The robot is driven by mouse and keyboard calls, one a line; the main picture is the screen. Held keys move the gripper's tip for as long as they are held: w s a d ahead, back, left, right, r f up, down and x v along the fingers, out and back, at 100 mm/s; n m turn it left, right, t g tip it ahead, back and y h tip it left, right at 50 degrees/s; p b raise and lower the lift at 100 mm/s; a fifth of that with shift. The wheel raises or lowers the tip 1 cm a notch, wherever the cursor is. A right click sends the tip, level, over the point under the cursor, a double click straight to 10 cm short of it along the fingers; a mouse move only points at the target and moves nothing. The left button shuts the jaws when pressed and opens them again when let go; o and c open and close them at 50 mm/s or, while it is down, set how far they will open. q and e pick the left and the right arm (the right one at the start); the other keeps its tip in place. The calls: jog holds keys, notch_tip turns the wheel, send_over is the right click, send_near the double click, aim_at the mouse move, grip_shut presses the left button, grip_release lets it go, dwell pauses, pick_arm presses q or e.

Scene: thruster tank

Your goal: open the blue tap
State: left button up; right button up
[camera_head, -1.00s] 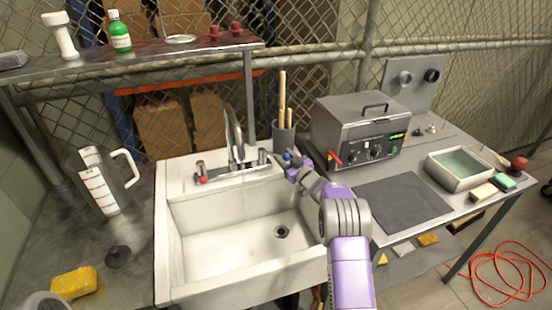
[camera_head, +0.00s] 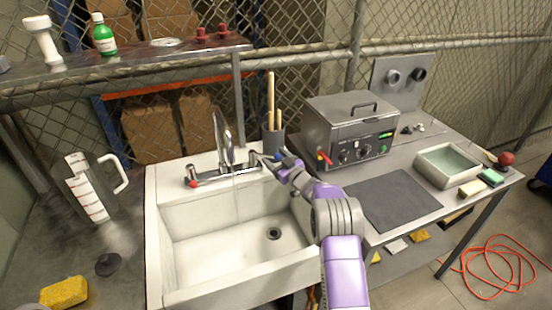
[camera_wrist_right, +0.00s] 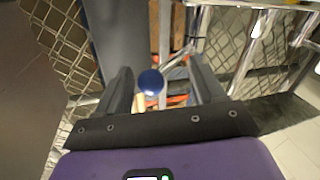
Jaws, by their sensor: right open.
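The blue tap (camera_wrist_right: 151,82) shows in the right wrist view as a round blue cap, between the two dark fingers of my right gripper (camera_wrist_right: 163,88). The fingers are apart, with visible room on both sides of the cap. In the head view my right gripper (camera_head: 272,160) is at the right end of the faucet (camera_head: 225,168), at the sink's back edge. It covers part of the tap there, and I cannot tell whether it touches it. The red tap (camera_head: 193,184) is at the faucet's left end. My left gripper is not in view.
The white sink (camera_head: 160,260) lies below the faucet. A grey holder with wooden handles (camera_head: 272,142) stands close behind my right gripper. A metal box with knobs (camera_head: 350,130) is to the right. A clear jug (camera_head: 92,188) and a yellow sponge (camera_head: 64,292) are at left.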

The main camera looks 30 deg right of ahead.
jog(key=s+d+p, duration=0.1)
jog(key=s, duration=0.6)
jog(key=shift+s+d, duration=0.15)
jog(key=shift+s, duration=0.05)
